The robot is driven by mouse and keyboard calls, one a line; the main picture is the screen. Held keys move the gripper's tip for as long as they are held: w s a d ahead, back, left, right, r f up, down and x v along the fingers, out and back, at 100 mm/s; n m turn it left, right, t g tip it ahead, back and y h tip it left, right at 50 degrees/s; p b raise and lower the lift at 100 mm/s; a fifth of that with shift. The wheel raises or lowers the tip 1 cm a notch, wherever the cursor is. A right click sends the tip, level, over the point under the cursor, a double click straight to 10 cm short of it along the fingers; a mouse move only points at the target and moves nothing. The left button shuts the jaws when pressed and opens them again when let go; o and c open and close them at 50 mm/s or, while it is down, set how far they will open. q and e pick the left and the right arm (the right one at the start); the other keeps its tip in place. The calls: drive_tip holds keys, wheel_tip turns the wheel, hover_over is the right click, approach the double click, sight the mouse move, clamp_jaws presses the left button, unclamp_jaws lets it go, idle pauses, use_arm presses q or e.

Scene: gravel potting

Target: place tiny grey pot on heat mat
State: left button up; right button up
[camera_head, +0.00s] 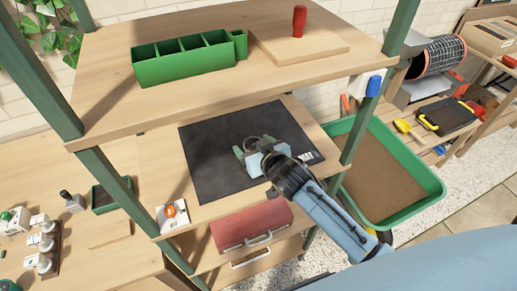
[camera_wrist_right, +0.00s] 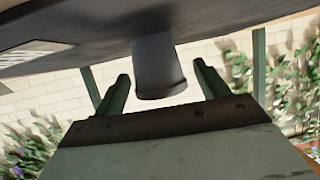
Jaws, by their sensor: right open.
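The heat mat (camera_head: 215,160) is a flat black sheet on the middle shelf, with a white label at its right corner. The tiny grey pot (camera_head: 252,141) stands on the mat, partly hidden by my right gripper in the head view. My right gripper (camera_head: 254,152) is low over the mat, with its fingers open on either side of the pot. In the right wrist view, which is upside down, the pot (camera_wrist_right: 157,68) rests upright against the mat (camera_wrist_right: 110,38). It sits between the two separated fingers (camera_wrist_right: 162,88), with gaps on both sides. My left gripper is not in view.
The upper shelf (camera_head: 115,105) holds a green divided planter (camera_head: 185,62) and a board with a red-handled tool (camera_head: 299,22). A red toolbox (camera_head: 250,226) is below the mat. A green tray (camera_head: 420,205) stands at right. An orange-topped item (camera_head: 170,211) lies left of the mat.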

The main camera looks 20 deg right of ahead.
drive_tip(key=v, duration=1.2)
drive_tip(key=shift+r, duration=0.1)
idle(0.9)
